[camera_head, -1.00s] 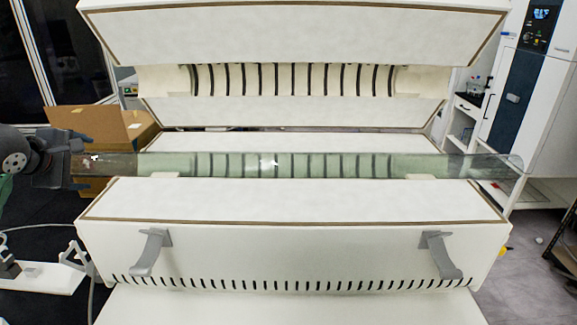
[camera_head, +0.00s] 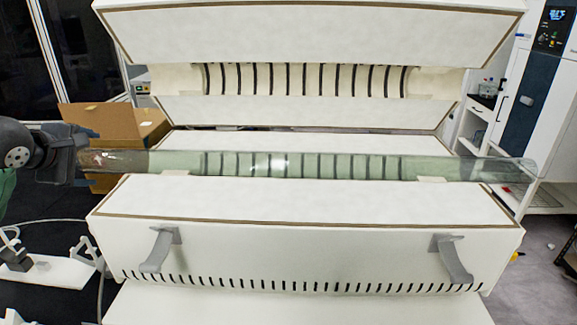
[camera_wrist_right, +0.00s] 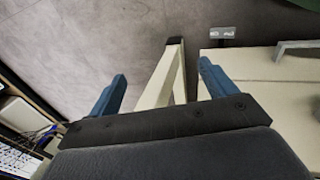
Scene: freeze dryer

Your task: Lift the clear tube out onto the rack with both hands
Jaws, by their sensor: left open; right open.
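The long clear tube (camera_head: 340,167) lies level across the lower half of the open white furnace (camera_head: 305,200) in the head view, its ends sticking out on both sides. My left gripper (camera_head: 80,156) is open at the tube's left end; whether it touches the glass I cannot tell. A white stand with notched uprights (camera_head: 50,270), perhaps the rack, shows at the lower left. My right gripper (camera_wrist_right: 162,75) is out of the head view. In the right wrist view its blue fingers are open and apart, with no tube between them.
The furnace lid (camera_head: 310,38) is raised above the tube. Two grey handles (camera_head: 160,250) are on the furnace front. A cardboard box (camera_head: 112,125) sits behind the left end. A white slanted frame (camera_wrist_right: 168,75) shows beyond the right fingers, above grey floor.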

